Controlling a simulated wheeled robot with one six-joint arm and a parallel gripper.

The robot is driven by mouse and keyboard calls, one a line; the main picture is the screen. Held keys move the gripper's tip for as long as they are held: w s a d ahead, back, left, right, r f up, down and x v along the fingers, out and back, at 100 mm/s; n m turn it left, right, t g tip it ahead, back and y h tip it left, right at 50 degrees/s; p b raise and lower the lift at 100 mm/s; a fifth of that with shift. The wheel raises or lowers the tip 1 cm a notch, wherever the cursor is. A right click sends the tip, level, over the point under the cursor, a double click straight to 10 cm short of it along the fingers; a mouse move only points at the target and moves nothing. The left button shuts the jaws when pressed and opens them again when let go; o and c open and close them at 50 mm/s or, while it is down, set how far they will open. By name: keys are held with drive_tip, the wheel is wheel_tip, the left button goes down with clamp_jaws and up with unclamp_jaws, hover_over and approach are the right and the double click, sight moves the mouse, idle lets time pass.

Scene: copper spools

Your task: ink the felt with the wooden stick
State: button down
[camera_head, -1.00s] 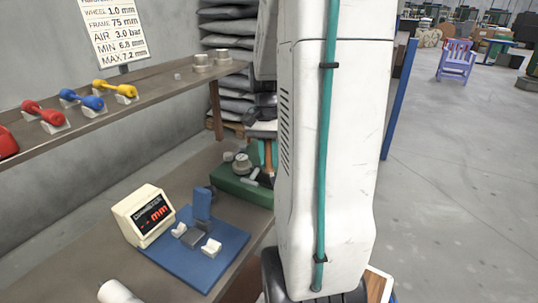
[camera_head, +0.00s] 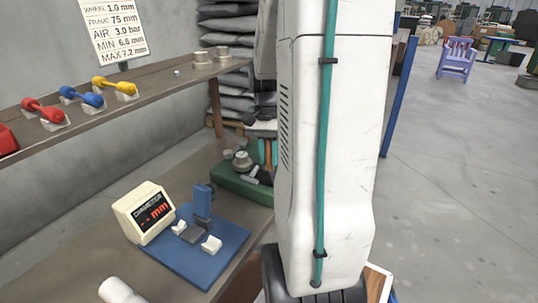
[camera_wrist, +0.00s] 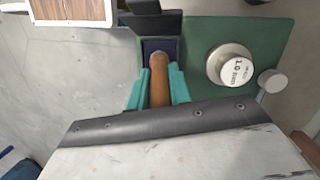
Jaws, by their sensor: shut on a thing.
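My gripper (camera_wrist: 158,90) is shut on the brown wooden stick (camera_wrist: 159,82) between its teal fingers. The stick's rounded end overlaps the dark blue felt (camera_wrist: 176,46) of a small pad box with a raised black lid (camera_wrist: 155,24). I cannot tell whether the end touches the felt. In the head view, a sliver of the stick (camera_head: 267,153) shows beside my arm, above the green base (camera_head: 232,180). My arm hides the felt in that view.
A round metal piece marked 1.0 (camera_wrist: 231,65) and a smaller grey cylinder (camera_wrist: 272,81) are right of the felt. A diameter gauge (camera_head: 148,213) stands on a blue plate (camera_head: 232,243) on the bench. A shelf (camera_head: 150,88) with colored handled pieces runs above.

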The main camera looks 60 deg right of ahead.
sight(269, 147)
idle(0.4)
drive_tip(key=shift+r, duration=3.5)
